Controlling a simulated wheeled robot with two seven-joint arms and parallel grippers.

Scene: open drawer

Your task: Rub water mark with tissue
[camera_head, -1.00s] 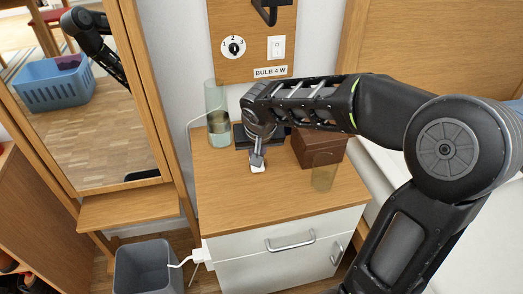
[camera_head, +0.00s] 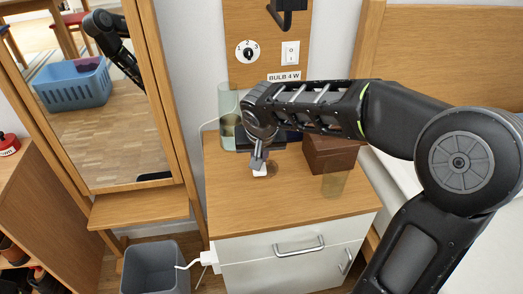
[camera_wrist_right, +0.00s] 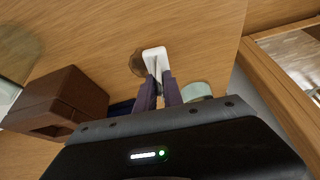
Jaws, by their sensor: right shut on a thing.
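My right gripper (camera_head: 259,162) is shut on a small white tissue (camera_wrist_right: 154,57). The fingers point down at the wooden top of the bedside cabinet (camera_head: 290,200). The tissue shows as a small white piece below the fingertips in the head view (camera_head: 260,171). It is at the tabletop; I cannot tell how firmly it presses. The water mark (camera_wrist_right: 137,65) is a dark brown round spot right beside the tissue, partly covered by it in the wrist view. In the head view part of the mark shows just right of the tissue. My left gripper is not in view.
A brown box (camera_head: 330,153) stands right of the gripper, with a clear amber glass (camera_head: 335,184) before it. A tall glass (camera_head: 228,115) stands behind on the left. A mirror (camera_head: 90,120) is at left, a grey bin (camera_head: 150,270) below. The cabinet top's front is clear.

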